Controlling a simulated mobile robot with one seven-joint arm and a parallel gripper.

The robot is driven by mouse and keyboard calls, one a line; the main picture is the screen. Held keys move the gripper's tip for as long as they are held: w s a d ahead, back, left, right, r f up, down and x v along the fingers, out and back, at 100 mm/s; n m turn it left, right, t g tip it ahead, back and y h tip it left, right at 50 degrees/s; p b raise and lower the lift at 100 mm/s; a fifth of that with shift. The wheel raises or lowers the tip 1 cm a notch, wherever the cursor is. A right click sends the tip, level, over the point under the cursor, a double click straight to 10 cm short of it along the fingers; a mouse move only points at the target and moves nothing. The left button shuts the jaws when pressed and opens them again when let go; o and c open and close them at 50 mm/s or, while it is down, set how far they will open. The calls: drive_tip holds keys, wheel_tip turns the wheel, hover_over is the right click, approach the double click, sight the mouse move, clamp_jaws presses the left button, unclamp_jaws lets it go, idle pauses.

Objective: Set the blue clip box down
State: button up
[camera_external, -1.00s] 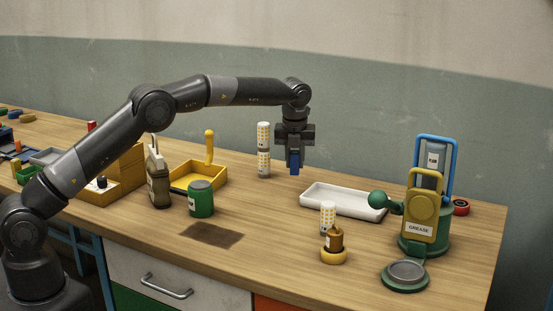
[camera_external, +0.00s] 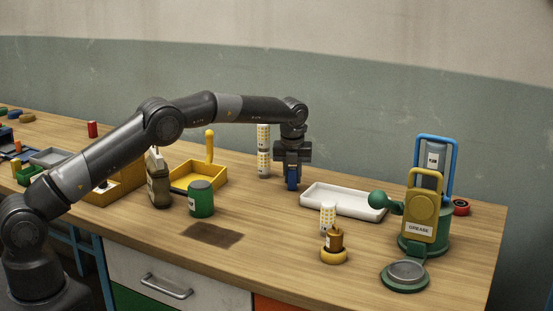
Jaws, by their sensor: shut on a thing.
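The blue clip box (camera_external: 292,179) is a small upright blue block below my gripper (camera_external: 292,164). My gripper points straight down and is shut on the box's upper part. The box's lower end is at or just above the wooden table (camera_external: 265,225), left of the white tray (camera_external: 345,206). I cannot tell whether it touches the wood. The fingertips partly hide the box.
White dotted cylinders (camera_external: 263,165) stand stacked close behind and left of my gripper. A green grease device (camera_external: 424,240) stands right. Wood in front is clear.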

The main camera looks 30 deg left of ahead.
drive_tip(key=o, duration=1)
drive_tip(key=shift+f, duration=0.1)
